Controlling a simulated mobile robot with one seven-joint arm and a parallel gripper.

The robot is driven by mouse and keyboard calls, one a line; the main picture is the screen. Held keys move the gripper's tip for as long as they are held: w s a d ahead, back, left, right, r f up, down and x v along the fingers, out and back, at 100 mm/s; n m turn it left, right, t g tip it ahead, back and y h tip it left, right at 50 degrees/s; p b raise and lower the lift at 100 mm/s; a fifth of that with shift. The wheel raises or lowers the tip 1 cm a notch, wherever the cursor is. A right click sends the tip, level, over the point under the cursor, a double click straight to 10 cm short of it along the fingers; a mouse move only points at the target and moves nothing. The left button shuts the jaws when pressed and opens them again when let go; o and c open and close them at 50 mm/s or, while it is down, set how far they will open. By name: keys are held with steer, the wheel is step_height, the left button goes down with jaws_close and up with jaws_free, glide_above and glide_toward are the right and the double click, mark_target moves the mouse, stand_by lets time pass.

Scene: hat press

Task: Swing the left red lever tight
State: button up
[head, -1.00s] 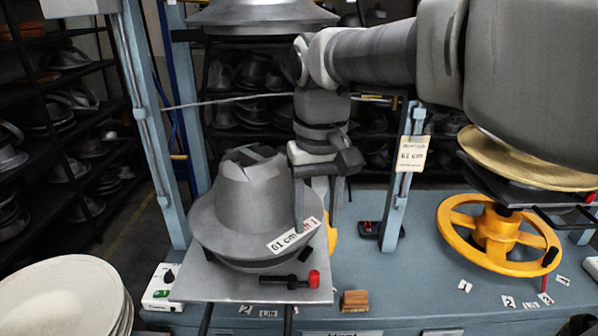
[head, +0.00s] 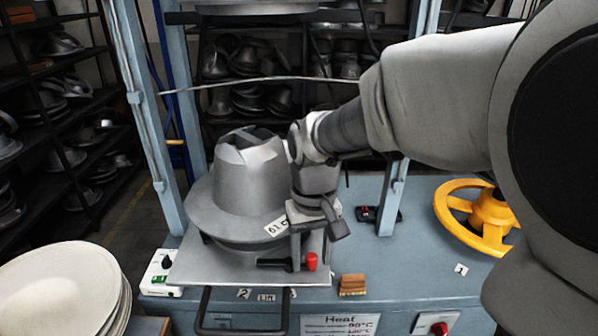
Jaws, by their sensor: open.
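The left red lever (head: 311,262) is a small black bar with a red knob at its right end. It lies at the front right of the grey plate (head: 195,268), below the grey metal hat form (head: 245,185). My gripper (head: 311,257) is open and points down right over the lever. One finger comes down just left of the red knob, and the other shows behind and to its right. I cannot tell whether either finger touches the lever. My gripper hides part of the form's brim and its "61" label (head: 277,227).
A wooden block (head: 352,284) sits right of the plate on the blue bench (head: 385,262). A yellow handwheel (head: 455,232) stands farther right, partly behind my arm. A blue post (head: 397,190) rises behind. White hats (head: 62,285) are stacked at front left.

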mark_target(300, 285)
jaws_close()
stand_by(0.4)
steer(key=shift+s+r+m+p, duration=0.1)
steer(key=shift+s+m+p, duration=0.3)
steer(key=shift+m, duration=0.6)
steer(key=m, duration=0.1)
steer(key=s+m+p, duration=0.1)
steer(key=m, duration=0.1)
steer(key=shift+a+m, duration=0.2)
steer(key=shift+m, duration=0.1)
steer(key=m, duration=0.2)
steer(key=shift+s+a+m+p, duration=0.3)
steer(key=shift+s, duration=0.05)
steer(key=shift+s+a+m, duration=0.2)
steer(key=shift+a+m, duration=0.1)
steer(key=shift+m, duration=0.75)
steer(key=shift+s+a+m, duration=0.2)
steer(key=shift+a+m, duration=0.05)
steer(key=shift+m, duration=0.8)
jaws_free()
